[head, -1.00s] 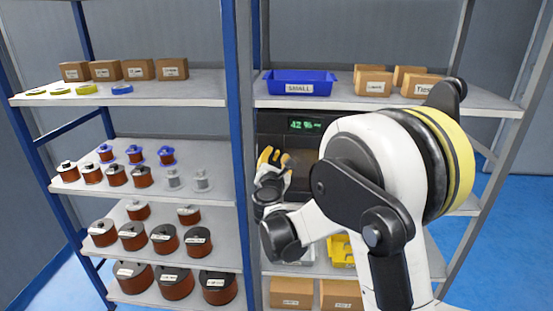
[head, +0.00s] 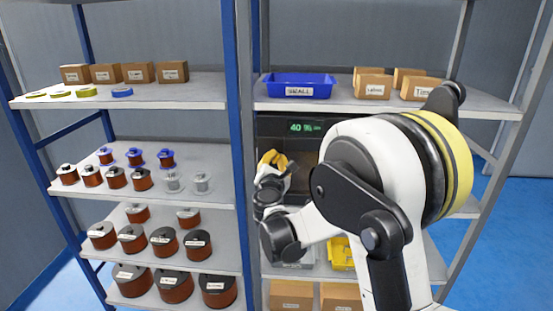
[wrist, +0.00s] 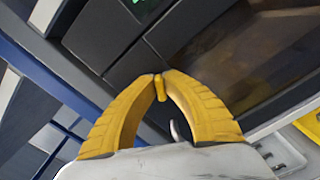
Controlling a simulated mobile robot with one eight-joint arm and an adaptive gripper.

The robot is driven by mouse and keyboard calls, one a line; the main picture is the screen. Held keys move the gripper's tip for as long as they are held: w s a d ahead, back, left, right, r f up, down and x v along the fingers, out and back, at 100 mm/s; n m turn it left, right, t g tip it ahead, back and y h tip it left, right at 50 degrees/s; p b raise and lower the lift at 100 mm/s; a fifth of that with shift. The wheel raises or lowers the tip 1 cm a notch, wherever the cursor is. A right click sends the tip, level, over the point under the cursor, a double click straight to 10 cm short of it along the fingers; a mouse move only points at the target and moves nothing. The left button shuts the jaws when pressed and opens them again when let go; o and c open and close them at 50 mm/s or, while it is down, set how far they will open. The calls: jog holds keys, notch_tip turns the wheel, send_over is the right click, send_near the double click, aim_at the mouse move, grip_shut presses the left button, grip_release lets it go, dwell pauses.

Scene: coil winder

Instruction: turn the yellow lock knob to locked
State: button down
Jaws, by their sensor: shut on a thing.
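The yellow lock knob (wrist: 159,90) shows in the wrist view as a small narrow yellow bar between my fingertips, set against the dark front of a cabinet. My gripper (wrist: 158,76), with two ribbed yellow fingers, is shut on the knob. In the head view my gripper (head: 271,159) is at the left part of the dark cabinet (head: 277,124), and the knob is hidden there. I cannot read any lock marking beside the knob.
The cabinet has a green display (head: 305,127) and a dark window (wrist: 250,50). It stands on a shelf below a blue bin (head: 298,80). A blue rack post (head: 240,150) is close to the left of my gripper. Copper spools (head: 132,238) fill the left shelves.

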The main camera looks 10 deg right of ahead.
jog(key=m, duration=0.6)
jog(key=shift+d, duration=0.1)
jog(key=m, duration=0.5)
jog(key=shift+f+m, duration=0.15)
jog(key=shift+m, duration=0.15)
dwell(0.4)
jog(key=c, duration=1.5)
grip_release()
jog(key=v, duration=1.2)
